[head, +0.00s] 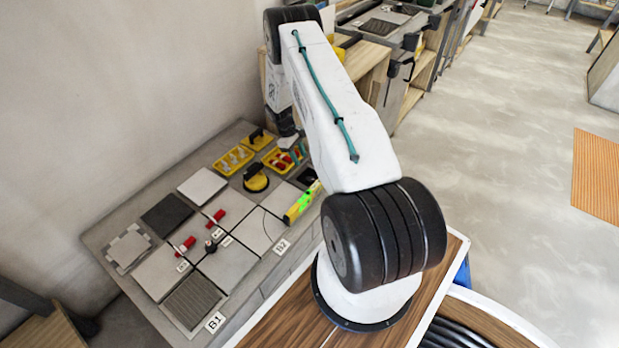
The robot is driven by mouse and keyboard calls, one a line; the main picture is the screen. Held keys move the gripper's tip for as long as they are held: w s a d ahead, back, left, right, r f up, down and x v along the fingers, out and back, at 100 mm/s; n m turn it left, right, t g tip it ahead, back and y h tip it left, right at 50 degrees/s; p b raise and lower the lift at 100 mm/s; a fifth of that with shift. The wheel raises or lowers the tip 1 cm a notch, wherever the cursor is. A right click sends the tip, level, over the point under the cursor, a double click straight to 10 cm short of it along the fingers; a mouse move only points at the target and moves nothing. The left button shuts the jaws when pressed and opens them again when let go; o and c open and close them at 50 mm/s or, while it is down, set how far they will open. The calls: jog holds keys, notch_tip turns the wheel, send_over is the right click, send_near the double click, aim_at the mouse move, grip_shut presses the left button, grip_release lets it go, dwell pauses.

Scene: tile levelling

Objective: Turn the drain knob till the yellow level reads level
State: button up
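The yellow level (303,203) lies at the right end of the tiles, close to my arm. It has a bright green patch on top, but its reading is too small to make out. A small black knob (210,247) stands at the joint between the light tiles, left of the level; I take it for the drain knob. My wrist hangs over the back of the bench, well apart from the knob.
Two red-handled pieces (185,245) (215,217) stand on the tiles near the knob. A dark grate (192,301) lies at the front. Yellow trays (233,160) and a black-and-yellow suction cup (256,179) sit at the back. A wall borders the bench's left.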

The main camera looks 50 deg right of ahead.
aim_at(310, 179)
jog(key=x, duration=1.2)
jog(key=shift+d+r, duration=0.1)
jog(key=shift+d, duration=0.05)
jog(key=shift+c, duration=0.3)
jog(key=c, duration=0.6)
